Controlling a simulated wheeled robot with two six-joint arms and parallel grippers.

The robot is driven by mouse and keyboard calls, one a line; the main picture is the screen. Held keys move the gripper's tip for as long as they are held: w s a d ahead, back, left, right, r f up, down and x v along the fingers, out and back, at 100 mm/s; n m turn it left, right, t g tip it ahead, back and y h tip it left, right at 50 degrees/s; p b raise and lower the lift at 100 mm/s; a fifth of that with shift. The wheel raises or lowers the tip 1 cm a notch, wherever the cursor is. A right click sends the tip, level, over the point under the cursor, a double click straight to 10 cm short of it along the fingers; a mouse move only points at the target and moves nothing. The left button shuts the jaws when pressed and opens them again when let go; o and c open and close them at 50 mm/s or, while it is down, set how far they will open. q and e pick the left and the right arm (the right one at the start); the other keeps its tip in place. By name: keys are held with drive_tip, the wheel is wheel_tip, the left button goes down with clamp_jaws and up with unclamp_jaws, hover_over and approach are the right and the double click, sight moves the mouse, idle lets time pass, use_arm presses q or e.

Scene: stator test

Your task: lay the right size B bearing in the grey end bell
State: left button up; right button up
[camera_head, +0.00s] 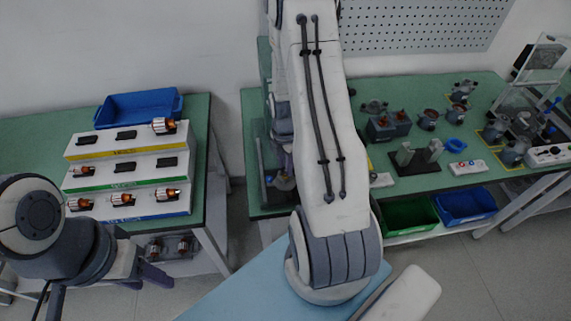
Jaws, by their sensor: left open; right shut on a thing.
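My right arm rises through the middle, and its forearm and wrist (281,118) come down behind the large white link. Its gripper is mostly hidden there, over the left end of the right-hand green table. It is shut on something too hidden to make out. A grey rounded part (283,182) shows just below; I cannot tell if it is the grey end bell. No bearing can be picked out for certain. My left gripper (142,274) is at lower left, open and empty, in front of the left table and low beside its edge.
A stepped rack (128,166) with copper rotors and a blue bin (140,106) stand on the left green table (198,125). The right table (415,183) holds motor parts, a dark block stand (417,167) and a clear-panelled fixture (541,60). Green (408,216) and blue (466,205) bins sit below.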

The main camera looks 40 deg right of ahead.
drive_tip(key=shift+f, duration=0.55)
drive_tip(key=shift+f+b, duration=0.3)
drive_tip(key=shift+b, duration=0.05)
drive_tip(key=o, duration=0.9)
drive_tip(key=shift+c, duration=0.2)
drive_tip(key=shift+r, duration=0.15)
wheel_tip(320, 180, up, 10)
drive_tip(key=b, duration=0.1)
drive_tip(key=shift+w+r, duration=0.1)
